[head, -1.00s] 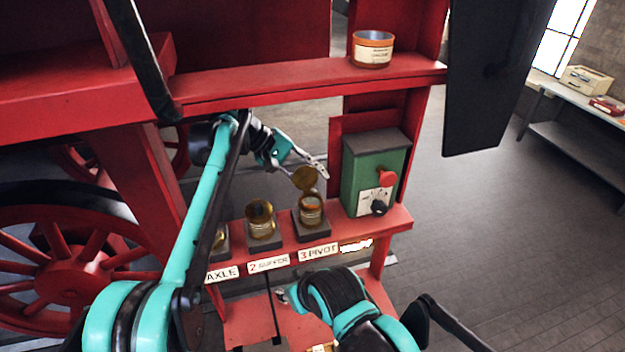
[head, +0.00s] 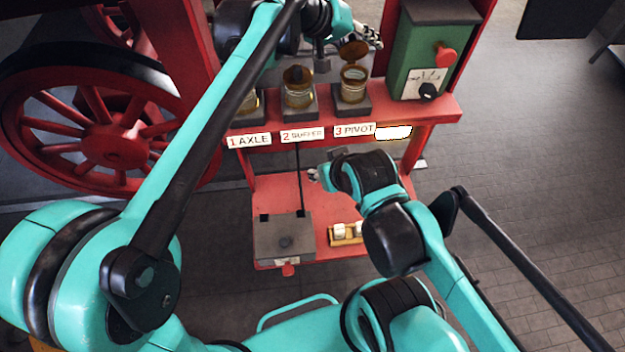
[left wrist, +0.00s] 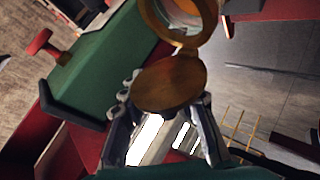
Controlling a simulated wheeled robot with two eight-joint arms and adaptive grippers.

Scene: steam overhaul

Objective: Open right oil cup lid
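The right oil cup, labelled 3 PIVOT (head: 354,88), stands on the red shelf. Its brass lid (head: 354,50) is tilted up off the glass cup and stands open. In the left wrist view the cup's round mouth (left wrist: 184,22) shows at the top, with the lid (left wrist: 170,84) hinged below it. My left gripper (head: 371,38) is behind the lid; its two fingers (left wrist: 165,112) are apart, one on each side of the lid's lower edge. I cannot tell whether they touch it. My right gripper (head: 316,173) is low in front of the shelf, its fingers mostly hidden.
The buffer cup (head: 298,92), also with its lid raised, and the axle cup (head: 247,103), partly behind my left arm, stand to the left. A green box (head: 428,45) with a red knob is close on the right. A lower red shelf holds a grey box (head: 283,238).

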